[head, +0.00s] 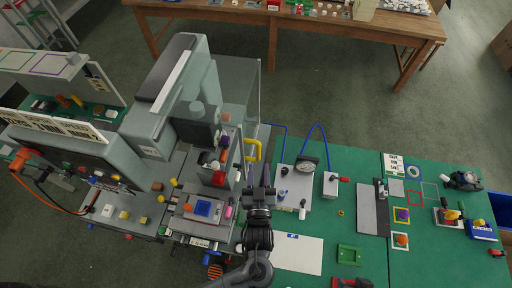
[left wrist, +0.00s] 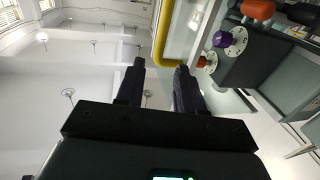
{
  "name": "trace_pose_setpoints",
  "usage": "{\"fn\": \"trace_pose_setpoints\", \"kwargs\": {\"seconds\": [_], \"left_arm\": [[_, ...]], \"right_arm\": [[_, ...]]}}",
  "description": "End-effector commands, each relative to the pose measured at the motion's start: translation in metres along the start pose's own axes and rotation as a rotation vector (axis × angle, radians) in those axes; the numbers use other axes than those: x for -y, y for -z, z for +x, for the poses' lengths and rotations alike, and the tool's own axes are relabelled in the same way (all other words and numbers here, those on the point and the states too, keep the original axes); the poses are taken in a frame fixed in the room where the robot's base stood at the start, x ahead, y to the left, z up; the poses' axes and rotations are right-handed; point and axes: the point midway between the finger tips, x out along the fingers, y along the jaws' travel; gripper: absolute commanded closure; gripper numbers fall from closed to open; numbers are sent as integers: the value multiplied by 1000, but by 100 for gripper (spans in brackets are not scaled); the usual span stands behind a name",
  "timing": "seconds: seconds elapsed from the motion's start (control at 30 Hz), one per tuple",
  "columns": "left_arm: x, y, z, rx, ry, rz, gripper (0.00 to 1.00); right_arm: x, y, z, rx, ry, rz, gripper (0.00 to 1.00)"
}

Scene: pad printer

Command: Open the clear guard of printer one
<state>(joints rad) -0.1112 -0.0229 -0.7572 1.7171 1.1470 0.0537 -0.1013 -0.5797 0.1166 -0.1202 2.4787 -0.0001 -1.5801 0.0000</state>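The clear guard (head: 240,88) is a see-through panel on the right side of the large grey printer (head: 178,100) in the head view. A yellow bar handle (head: 254,148) sticks out near its lower front. The handle also shows in the left wrist view (left wrist: 174,38), at the top, beyond the right-hand fingertip. My left gripper (head: 258,178) is just in front of the handle in the head view. In the left wrist view its two fingers (left wrist: 158,75) are apart with nothing visible between them. Whether a finger touches the handle I cannot tell. My right gripper is not in view.
The green bench top (head: 330,222) extends right, with a gauge plate (head: 295,187), a white sheet (head: 298,253) and a green block (head: 349,255). Coloured knobs, also in the left wrist view (left wrist: 222,39), and a blue pad (head: 203,208) sit close left of my gripper.

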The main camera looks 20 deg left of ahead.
Motion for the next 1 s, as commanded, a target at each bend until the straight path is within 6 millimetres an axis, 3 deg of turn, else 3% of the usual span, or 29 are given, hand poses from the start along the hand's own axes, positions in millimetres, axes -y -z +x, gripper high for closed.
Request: {"fn": "trace_pose_setpoints", "kwargs": {"seconds": [0.5,0.7,1.0], "left_arm": [[1,1,77,1,0,1,63],[0,0,89,2,-1,0,63],[1,0,91,3,-1,-1,63]], "right_arm": [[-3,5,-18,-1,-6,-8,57],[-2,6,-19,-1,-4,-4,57],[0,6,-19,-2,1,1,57]]}}
